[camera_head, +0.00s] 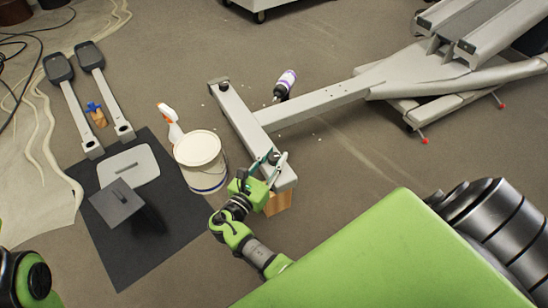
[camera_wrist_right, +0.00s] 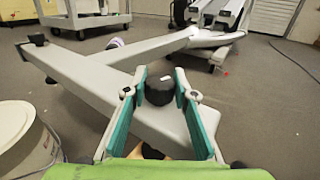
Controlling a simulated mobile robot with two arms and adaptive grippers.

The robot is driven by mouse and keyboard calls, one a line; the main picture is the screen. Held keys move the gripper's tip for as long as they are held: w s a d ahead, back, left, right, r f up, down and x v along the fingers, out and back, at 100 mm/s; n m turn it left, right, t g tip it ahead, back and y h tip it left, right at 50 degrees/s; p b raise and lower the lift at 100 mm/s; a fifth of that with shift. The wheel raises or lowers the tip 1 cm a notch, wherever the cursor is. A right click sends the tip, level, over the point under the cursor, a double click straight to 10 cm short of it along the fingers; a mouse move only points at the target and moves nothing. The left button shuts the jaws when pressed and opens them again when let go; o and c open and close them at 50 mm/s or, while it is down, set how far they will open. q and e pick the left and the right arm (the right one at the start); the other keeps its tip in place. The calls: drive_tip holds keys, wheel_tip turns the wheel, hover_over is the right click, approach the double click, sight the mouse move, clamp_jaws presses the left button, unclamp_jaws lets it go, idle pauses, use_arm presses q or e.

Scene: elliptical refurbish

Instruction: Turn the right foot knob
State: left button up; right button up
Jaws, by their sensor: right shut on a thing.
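The white-grey foot bar (camera_head: 238,122) of the elliptical lies on the floor; it also crosses the wrist view (camera_wrist_right: 95,80). A black round knob (camera_wrist_right: 160,88) sits on its near end, with a small white mark on it. My right gripper (camera_wrist_right: 160,98) is shut on this knob, with one teal-padded finger on each side. In the head view my right gripper (camera_head: 270,164) is at the near end of the bar and mostly covers the knob. Another black knob (camera_head: 220,85) is at the bar's far end. My left gripper is out of view.
A white bucket (camera_head: 200,160) stands left of the bar, with a spray bottle (camera_head: 170,122) behind it. A wooden block (camera_head: 279,202) is under the bar's near end. A purple-white bottle (camera_head: 286,83) lies beyond the bar. A dark mat (camera_head: 140,240) holds grey parts.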

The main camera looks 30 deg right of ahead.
sight(274, 156)
drive_tip(key=shift+r, duration=0.1)
drive_tip(key=o, duration=1.1)
drive_tip(key=shift+r, duration=0.1)
wheel_tip(274, 156, up, 10)
drive_tip(key=shift+f, duration=0.15)
